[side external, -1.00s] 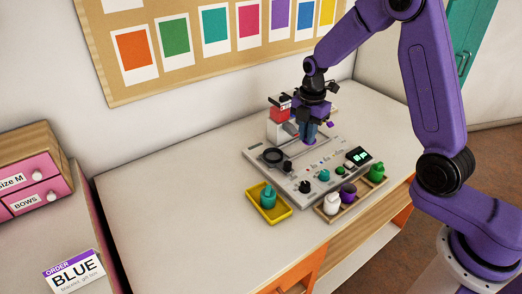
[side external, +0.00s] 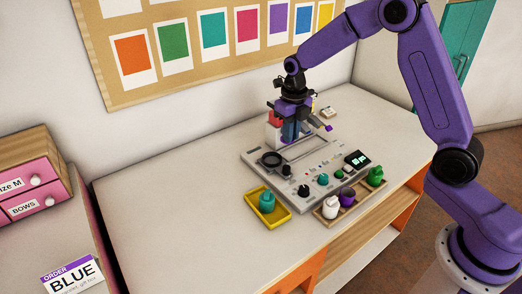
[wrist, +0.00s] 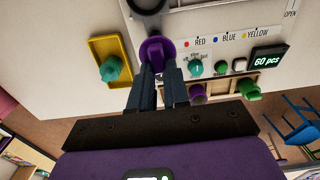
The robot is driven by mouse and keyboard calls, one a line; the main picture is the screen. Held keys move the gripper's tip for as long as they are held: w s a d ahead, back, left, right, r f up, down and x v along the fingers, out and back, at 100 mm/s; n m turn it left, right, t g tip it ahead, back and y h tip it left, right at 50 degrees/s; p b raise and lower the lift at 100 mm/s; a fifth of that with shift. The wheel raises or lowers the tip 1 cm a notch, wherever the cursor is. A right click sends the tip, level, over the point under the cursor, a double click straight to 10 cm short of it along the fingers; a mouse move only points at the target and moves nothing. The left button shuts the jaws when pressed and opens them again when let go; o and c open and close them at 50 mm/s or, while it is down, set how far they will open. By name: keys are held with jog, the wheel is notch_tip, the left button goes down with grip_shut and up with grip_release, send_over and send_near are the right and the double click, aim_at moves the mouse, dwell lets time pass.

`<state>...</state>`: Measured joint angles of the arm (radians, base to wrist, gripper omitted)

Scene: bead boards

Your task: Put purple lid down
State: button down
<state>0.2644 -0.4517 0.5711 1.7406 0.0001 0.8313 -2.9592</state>
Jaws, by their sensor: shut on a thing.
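My gripper (side external: 291,138) is over the back left part of the grey machine panel (side external: 333,151). In the wrist view its fingers (wrist: 165,75) are shut on the purple lid (wrist: 157,52), which shows at the fingertips. In the side view the fingers mostly hide the lid, and I cannot tell whether it touches anything beneath. A purple jar (side external: 347,197) stands in the wooden tray at the panel's front edge; its top looks dark and it has no visible knob. It also shows in the wrist view (wrist: 198,91).
A yellow tray (side external: 286,217) with a teal jar (side external: 267,202) is left of the wooden tray. White (side external: 330,207) and green (side external: 375,176) jars flank the purple one. A black ring (side external: 271,159) and knobs stand on the panel. The table's left part (side external: 170,215) is clear.

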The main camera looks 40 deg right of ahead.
jog(key=w+f, duration=0.3)
jog(key=w, duration=0.1)
jog(key=w+f, duration=0.3)
jog(key=w, duration=0.1)
jog(key=w+f, duration=0.3)
jog(key=w, duration=0.1)
jog(key=shift+a, duration=0.4)
jog(key=shift+w+f, duration=0.2)
jog(key=shift+w, duration=0.05)
jog(key=shift+f, duration=1.5)
jog(key=shift+f, duration=0.1)
jog(key=c, duration=1.1)
grip_release()
